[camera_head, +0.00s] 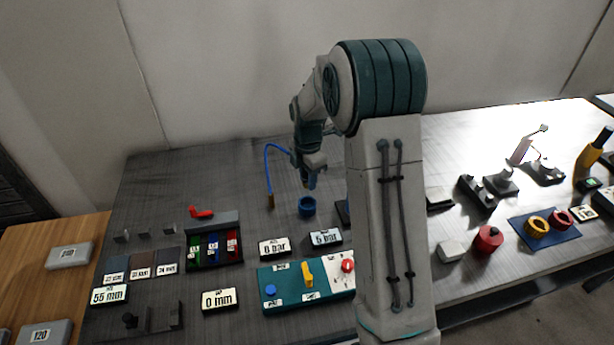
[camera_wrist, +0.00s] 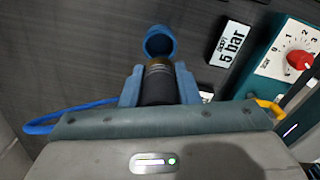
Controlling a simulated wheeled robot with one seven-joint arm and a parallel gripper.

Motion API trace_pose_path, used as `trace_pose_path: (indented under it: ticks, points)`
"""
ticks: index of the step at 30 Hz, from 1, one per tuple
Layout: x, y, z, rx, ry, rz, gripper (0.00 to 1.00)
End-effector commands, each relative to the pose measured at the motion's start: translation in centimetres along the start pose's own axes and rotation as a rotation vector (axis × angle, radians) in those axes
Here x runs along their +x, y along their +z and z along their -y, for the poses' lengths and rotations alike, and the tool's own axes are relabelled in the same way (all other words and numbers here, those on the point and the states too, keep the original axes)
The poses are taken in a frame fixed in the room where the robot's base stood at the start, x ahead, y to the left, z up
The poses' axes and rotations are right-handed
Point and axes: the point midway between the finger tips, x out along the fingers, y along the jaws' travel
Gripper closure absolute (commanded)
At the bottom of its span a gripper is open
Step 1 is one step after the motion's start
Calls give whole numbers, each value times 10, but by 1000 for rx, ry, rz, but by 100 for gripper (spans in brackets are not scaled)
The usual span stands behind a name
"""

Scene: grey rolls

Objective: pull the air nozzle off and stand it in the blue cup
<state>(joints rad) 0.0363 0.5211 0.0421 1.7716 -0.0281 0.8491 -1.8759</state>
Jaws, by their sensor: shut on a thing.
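The air nozzle (camera_wrist: 158,88) is a dark cylinder with a brass-coloured end, seen in the wrist view. My gripper (camera_wrist: 159,82) is shut on it, with a blue finger on each side. In the head view my gripper (camera_head: 309,180) points down just above the blue cup (camera_head: 306,208), which stands on the bench. In the wrist view the open cup (camera_wrist: 160,43) shows just beyond the brass end. A blue hose (camera_head: 275,147) arches from a brass fitting (camera_head: 270,200) towards my gripper. Whether it joins the nozzle is hidden.
A "6 bar" sign (camera_head: 274,247) and a "5 bar" sign (camera_head: 325,237) lie in front of the cup. A teal control panel (camera_head: 290,294) with a yellow lever and red knob is nearer. A tray of coloured blocks (camera_head: 213,247) is left. The bench behind the hose is clear.

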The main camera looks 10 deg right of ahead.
Motion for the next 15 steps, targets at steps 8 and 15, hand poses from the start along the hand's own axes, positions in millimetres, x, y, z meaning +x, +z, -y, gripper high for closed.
trace_pose_path:
  ticks: [8,15]
  points:
    - [27,-1,0,-2,-1,-1,100]
    - [48,-1,0,-2,0,-1,100]
